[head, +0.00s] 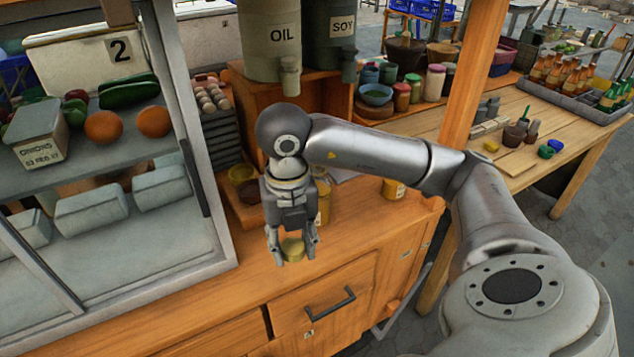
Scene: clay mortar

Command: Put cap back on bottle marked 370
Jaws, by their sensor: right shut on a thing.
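My right gripper (291,247) comes in from the right and points down over the front edge of the wooden counter. It is shut on a small round yellow-olive cap (292,252), held between its two fingertips. A yellow jar or bottle (323,203) stands on the counter just behind the gripper, partly hidden by it. Another yellow container with a pale label (394,189) stands further right, partly hidden under my arm. I cannot read 370 on either one. My left gripper is not in view.
Grey OIL (269,38) and SOY (335,38) dispensers stand behind on a wooden box. A glass-sided case with vegetables (107,115) fills the left. A tray with small bowls (247,205) sits beside the gripper. The counter front has a drawer (325,298). Bare counter lies right of the gripper.

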